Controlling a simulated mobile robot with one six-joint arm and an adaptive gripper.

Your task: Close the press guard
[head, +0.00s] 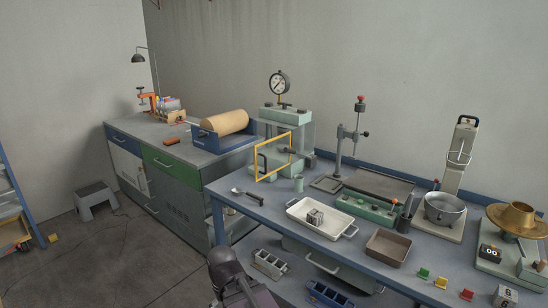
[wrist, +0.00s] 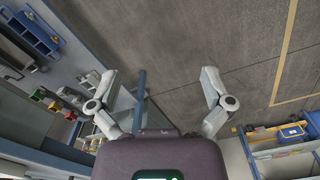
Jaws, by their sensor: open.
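The press (head: 285,118) is a pale green machine with a round dial gauge (head: 278,83) on top, standing on the blue bench behind its front edge. Its guard (head: 273,134) is a yellow-framed clear panel with a dark handle (head: 262,163). The guard appears swung out from the front of the press, angled toward the left; its hinge is hard to make out. My gripper (wrist: 159,76) is open and empty in the wrist view, with its two grey fingers wide apart over the floor. It is away from the guard and cannot be made out in the head view.
Floor left of the bench is mostly clear.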

